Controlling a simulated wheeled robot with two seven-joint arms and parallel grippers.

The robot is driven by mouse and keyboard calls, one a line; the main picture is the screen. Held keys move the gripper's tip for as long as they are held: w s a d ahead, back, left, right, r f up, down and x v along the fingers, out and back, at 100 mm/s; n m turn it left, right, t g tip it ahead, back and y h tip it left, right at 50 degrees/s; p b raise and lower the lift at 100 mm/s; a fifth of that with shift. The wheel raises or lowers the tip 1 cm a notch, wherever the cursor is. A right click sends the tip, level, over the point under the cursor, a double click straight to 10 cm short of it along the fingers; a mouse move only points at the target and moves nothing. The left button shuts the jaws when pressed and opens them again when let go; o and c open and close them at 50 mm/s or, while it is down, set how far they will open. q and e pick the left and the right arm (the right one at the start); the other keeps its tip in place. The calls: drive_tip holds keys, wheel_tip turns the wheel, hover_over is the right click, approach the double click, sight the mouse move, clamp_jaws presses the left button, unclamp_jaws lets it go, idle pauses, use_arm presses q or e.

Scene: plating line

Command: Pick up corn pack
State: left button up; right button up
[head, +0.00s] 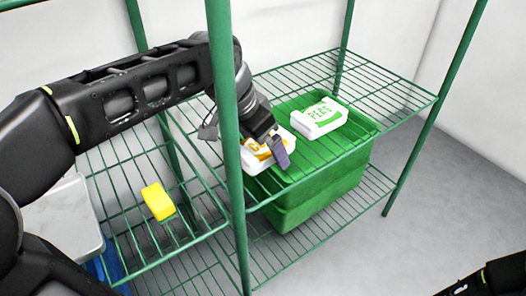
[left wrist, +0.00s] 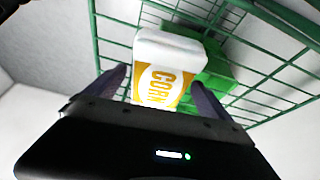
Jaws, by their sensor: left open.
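The corn pack (head: 254,155) is white with a yellow-orange label and rests on the green wire shelf, partly hidden by my left gripper in the head view. In the left wrist view the corn pack (left wrist: 166,72) lies between the two fingers, its CORN label facing the camera. My left gripper (head: 280,148) is open, with a finger on either side of the pack; I cannot tell whether they touch it. The left gripper also shows in the left wrist view (left wrist: 158,84).
A white and green peas pack (head: 320,118) lies to the right on the same shelf. A green bin (head: 318,187) stands beneath. A yellow block (head: 158,201) lies on the left shelf. A green post (head: 224,110) rises in front of my left arm.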

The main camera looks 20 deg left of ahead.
use_arm(q)
drive_tip(key=shift+c, duration=0.3)
drive_tip(key=shift+r, duration=0.1)
drive_tip(key=c, duration=1.7)
drive_tip(key=shift+c, duration=0.2)
drive_tip(key=shift+r, duration=0.15)
drive_tip(key=shift+r+p, duration=0.45)
drive_tip(key=shift+r, duration=0.05)
wheel_tip(320, 180, up, 6)
drive_tip(key=p, duration=0.3)
drive_tip(key=shift+f, duration=0.1)
drive_tip(key=s+a+p, duration=0.1)
drive_tip(key=s+a, duration=0.2)
drive_tip(key=s, duration=0.5)
drive_tip(key=s+a+p, duration=0.1)
drive_tip(key=s+a, duration=0.3)
drive_tip(key=s, duration=0.4)
drive_tip(key=shift+s+a+p, duration=0.15)
drive_tip(key=shift+a+p, duration=0.15)
drive_tip(key=shift+p, duration=0.05)
drive_tip(key=shift+f, duration=0.1)
